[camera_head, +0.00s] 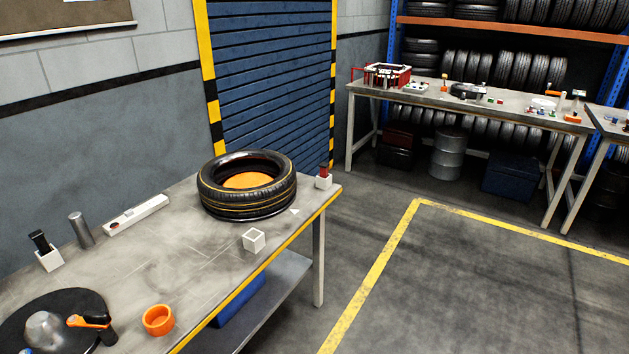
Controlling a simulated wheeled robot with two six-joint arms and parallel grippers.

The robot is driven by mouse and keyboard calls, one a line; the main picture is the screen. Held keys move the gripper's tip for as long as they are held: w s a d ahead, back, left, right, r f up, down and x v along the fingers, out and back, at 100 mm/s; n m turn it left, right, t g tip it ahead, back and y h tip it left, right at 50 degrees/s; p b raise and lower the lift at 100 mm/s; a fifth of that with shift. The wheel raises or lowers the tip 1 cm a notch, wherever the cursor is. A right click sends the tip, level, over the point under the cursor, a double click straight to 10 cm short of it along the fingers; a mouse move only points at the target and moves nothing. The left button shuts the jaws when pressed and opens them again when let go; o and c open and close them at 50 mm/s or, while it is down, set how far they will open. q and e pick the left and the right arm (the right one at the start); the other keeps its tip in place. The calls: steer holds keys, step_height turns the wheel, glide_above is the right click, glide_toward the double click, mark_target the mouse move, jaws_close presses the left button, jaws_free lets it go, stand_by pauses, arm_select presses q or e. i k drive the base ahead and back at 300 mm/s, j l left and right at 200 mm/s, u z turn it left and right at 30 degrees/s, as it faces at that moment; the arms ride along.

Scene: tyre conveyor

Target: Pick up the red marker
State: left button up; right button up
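A small upright red piece (324,171), which looks like the red marker, stands in a small white holder (323,183) at the far right corner of the near workbench. It is just right of the tyre (247,196) and looks apart from it. Its lower part is hidden inside the holder. Neither of my grippers shows in the head view.
Open floor (470,290) lies right.

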mark_target(324, 166)
steer(key=i+l+u, duration=0.1)
steer(key=u, duration=0.35)
steer(key=i+l+u, duration=0.2)
steer(key=u, duration=0.2)
steer(key=i+l+u, duration=0.1)
steer(key=l+u, duration=0.15)
steer(key=u, duration=0.2)
